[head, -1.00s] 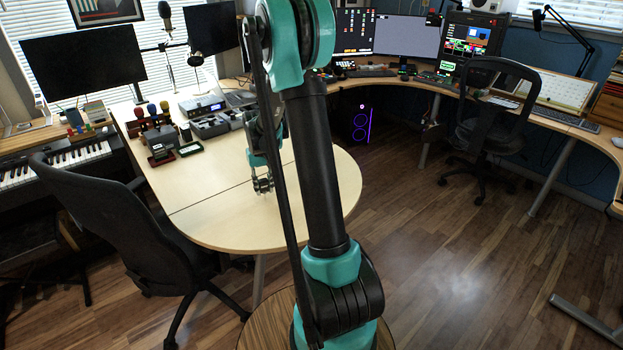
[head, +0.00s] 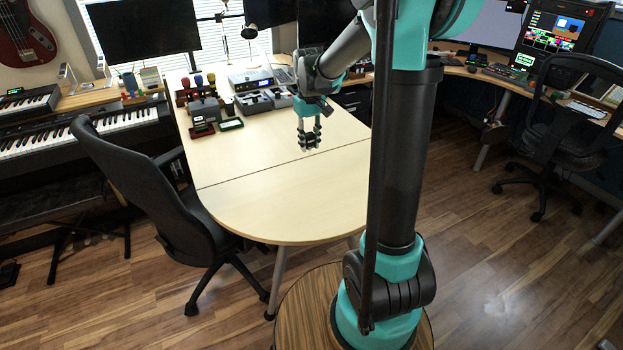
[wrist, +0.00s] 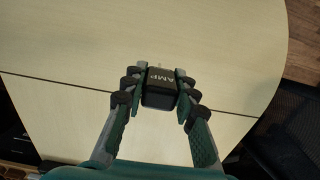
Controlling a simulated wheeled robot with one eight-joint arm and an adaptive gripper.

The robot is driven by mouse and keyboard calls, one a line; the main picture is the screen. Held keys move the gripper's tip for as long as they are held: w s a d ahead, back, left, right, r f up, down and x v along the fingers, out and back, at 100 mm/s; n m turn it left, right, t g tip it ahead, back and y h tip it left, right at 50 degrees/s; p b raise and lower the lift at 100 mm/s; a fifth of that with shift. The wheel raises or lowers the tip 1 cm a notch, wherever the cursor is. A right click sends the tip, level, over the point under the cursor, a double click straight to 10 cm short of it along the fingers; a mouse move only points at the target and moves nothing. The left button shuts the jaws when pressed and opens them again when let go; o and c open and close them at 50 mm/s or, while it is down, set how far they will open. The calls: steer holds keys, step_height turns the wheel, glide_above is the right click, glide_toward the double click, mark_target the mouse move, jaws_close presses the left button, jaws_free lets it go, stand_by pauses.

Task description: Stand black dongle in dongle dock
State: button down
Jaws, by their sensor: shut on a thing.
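My gripper (head: 309,143) hangs above the pale table, near its seam, in the head view. In the wrist view my gripper (wrist: 160,92) is shut on a small black block with white "AMP" lettering, the black dongle (wrist: 159,88). The fingers press it from both sides, and bare table shows around it. The dongle dock is not clearly identifiable. Small dark items stand at the table's left far side: a black block (head: 203,112), a small red-marked holder (head: 201,130) and a green-edged tray (head: 231,124). I cannot tell which is the dock.
The table (head: 275,205) is bare in front and around my gripper. A rack with coloured handles (head: 188,92) and grey desk devices (head: 262,99) stand towards its back. A black office chair (head: 150,185) is close to the left edge.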

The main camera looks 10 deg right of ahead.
mark_target(310, 185)
step_height(310, 185, down, 15)
steer(key=shift+r, duration=0.2)
stand_by(0.4)
steer(key=c, duration=1.2)
jaws_free()
steer(key=shift+f, duration=0.1)
